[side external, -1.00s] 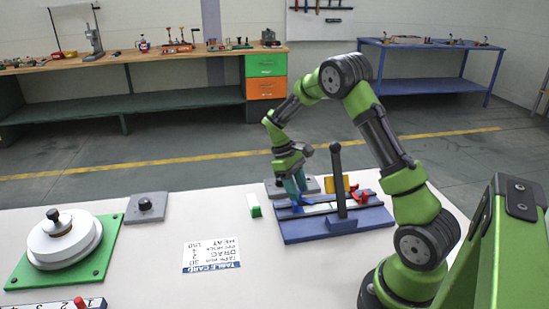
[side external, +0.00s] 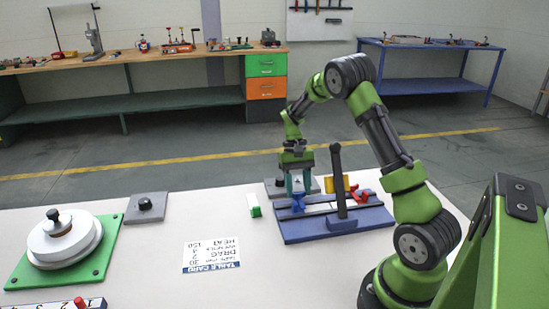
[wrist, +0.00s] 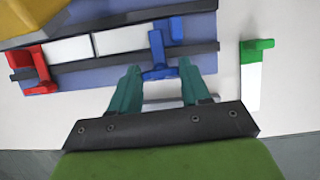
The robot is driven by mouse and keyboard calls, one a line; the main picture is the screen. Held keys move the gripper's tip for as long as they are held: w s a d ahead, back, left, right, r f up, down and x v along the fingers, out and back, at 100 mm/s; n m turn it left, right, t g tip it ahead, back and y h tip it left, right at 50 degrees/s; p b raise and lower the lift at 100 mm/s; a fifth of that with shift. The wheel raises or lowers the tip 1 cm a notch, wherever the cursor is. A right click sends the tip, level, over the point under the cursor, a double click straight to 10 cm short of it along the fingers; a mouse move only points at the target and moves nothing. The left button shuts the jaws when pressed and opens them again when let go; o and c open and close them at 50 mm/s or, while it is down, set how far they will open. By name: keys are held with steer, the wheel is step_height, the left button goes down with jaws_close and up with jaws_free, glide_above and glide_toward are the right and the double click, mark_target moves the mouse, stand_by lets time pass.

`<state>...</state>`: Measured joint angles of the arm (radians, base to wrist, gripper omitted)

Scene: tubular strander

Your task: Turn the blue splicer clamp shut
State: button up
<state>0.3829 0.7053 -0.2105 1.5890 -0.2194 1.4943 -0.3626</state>
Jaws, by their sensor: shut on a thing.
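The blue splicer clamp (side external: 298,204) is at the left end of the blue splicer base (side external: 320,231). In the wrist view the clamp (wrist: 158,52) has a long arm across the dark rail and a wider crosspiece at its near end. My gripper (side external: 299,190) points down over it. In the wrist view my gripper's (wrist: 161,68) teal fingers stand on either side of the crosspiece, shut on it. Contact at the fingertips is hard to make out. A red clamp (side external: 360,194) sits farther right on the splicer, with white strips (wrist: 95,43) between the clamps.
A dark upright lever (side external: 338,175) and a yellow block (side external: 346,185) stand close right of my gripper. A green-and-white piece (side external: 254,206) lies left of the splicer. A grey plate (side external: 276,188) is behind. The table around the printed card (side external: 211,254) is mostly clear.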

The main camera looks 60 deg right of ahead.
steer(key=shift+m, duration=0.3)
steer(key=o, duration=0.8)
steer(key=v, duration=1.7)
steer(key=shift+s, duration=0.2)
